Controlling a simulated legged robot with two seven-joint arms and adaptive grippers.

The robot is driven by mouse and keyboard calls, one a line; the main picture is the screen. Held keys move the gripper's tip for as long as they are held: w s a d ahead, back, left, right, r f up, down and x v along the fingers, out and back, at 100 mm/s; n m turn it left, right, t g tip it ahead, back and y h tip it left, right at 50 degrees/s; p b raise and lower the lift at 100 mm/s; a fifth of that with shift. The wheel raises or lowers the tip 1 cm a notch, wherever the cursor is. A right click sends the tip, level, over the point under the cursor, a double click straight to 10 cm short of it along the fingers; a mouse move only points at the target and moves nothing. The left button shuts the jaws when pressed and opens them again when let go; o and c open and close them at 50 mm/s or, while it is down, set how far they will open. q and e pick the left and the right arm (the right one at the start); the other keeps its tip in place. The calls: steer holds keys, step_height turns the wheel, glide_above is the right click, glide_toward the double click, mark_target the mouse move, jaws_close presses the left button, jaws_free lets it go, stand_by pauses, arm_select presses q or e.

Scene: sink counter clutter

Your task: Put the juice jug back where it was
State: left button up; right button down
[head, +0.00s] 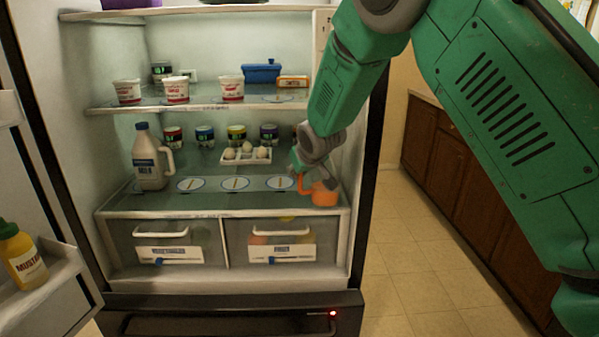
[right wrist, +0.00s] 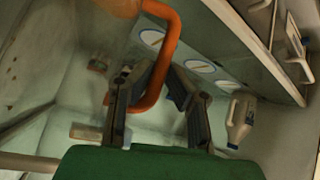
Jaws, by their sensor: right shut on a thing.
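The orange juice jug (head: 324,196) is at the right front end of the fridge's lower shelf, close to the right wall. I cannot tell whether its base touches the shelf. My right gripper (head: 308,178) reaches in from the right and is shut on the jug's handle. In the right wrist view the orange handle (right wrist: 172,38) passes between the fingers of my right gripper (right wrist: 167,82). My arm and gripper hide part of the jug. Oval mats lie along the lower shelf (head: 215,203), including one (head: 280,183) just left of the jug. My left gripper is not in view.
A milk jug (head: 150,160) stands at the left of the lower shelf. An egg tray (head: 246,156) and several jars (head: 237,134) sit behind. Yogurt cups (head: 176,90) stand on the shelf above. Drawers (head: 166,243) lie below. The open door holds mustard (head: 22,258).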

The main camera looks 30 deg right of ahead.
steer(key=w+d+f+p, duration=0.1)
steer(key=w+d, duration=0.5)
steer(key=w, duration=1.1)
steer(key=shift+f+p, duration=0.15)
steer(key=shift+p, duration=0.6)
steer(key=shift+w, duration=0.1)
steer(key=c, duration=1.6)
jaws_free()
steer(key=shift+a+f, duration=0.1)
steer(key=shift+a, duration=0.05)
steer(key=shift+o, duration=0.2)
